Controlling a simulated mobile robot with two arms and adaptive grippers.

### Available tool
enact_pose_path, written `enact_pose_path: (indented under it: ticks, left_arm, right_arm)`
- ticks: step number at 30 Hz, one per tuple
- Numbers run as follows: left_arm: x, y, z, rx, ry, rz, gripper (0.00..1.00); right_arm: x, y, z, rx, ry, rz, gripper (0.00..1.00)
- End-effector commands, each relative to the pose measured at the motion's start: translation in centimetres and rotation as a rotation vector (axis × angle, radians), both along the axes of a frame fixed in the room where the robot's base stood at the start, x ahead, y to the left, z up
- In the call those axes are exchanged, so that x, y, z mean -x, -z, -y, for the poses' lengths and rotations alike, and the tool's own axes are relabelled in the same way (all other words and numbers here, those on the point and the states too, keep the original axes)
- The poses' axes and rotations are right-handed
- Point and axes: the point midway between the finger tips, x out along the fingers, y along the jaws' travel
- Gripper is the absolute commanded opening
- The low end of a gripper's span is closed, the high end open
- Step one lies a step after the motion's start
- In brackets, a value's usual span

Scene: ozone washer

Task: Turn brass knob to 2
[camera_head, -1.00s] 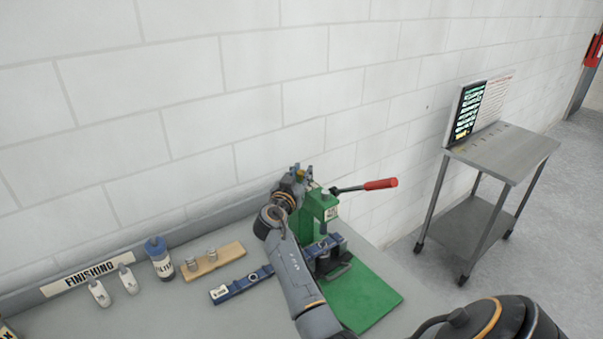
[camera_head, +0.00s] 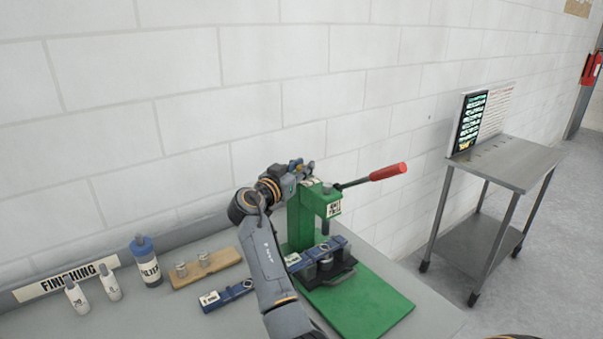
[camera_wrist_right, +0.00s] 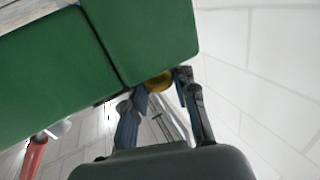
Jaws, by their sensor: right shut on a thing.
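The brass knob (camera_wrist_right: 160,82) shows in the wrist view as a small rounded yellow piece on the edge of the green press. The press (camera_head: 299,222) stands on a green base plate on the bench. My right gripper (camera_head: 303,168) is at the top of the press in the head view. In the wrist view its fingers (camera_wrist_right: 162,88) are on either side of the knob, shut on it. The knob's markings and pointer are hidden, so its setting cannot be read. My left gripper is not in view.
A red-handled lever (camera_head: 388,172) sticks out to the right of the press. A metal cart (camera_head: 510,160) stands at right.

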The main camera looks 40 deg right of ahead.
Motion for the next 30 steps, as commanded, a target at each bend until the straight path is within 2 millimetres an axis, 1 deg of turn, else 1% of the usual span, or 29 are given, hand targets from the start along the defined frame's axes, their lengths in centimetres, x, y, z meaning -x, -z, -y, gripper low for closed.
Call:
enact_pose_path:
  ticks: [5,6,8,9,17,20,23,26,30]
  left_arm:
    - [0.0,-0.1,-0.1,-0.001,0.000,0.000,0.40]
    - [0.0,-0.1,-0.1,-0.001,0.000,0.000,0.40]
    - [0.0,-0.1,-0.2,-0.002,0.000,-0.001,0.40]
    - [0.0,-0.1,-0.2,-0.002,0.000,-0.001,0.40]
    - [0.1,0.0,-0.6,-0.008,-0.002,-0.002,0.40]
    - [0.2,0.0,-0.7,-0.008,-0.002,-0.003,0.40]
    - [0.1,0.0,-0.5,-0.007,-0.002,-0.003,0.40]
    - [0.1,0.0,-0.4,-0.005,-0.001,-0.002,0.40]
    - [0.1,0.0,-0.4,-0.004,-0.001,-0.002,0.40]
  right_arm:
    - [0.0,0.1,0.0,-0.004,0.000,-0.001,0.00]
    - [0.0,0.1,0.0,-0.004,0.000,-0.001,0.32]
    - [0.0,0.1,0.0,-0.004,0.000,-0.001,0.44]
    - [0.0,0.1,0.0,-0.004,0.000,-0.001,0.47]
    - [0.0,0.1,0.0,-0.002,0.000,-0.001,0.47]
    - [0.1,0.1,-0.4,-0.002,-0.001,-0.001,0.47]
    - [0.4,0.1,-1.6,-0.003,-0.002,0.000,0.47]
    - [1.0,0.2,-3.5,-0.004,-0.003,0.001,0.47]
    - [1.8,0.2,-6.5,-0.004,-0.004,0.000,0.47]
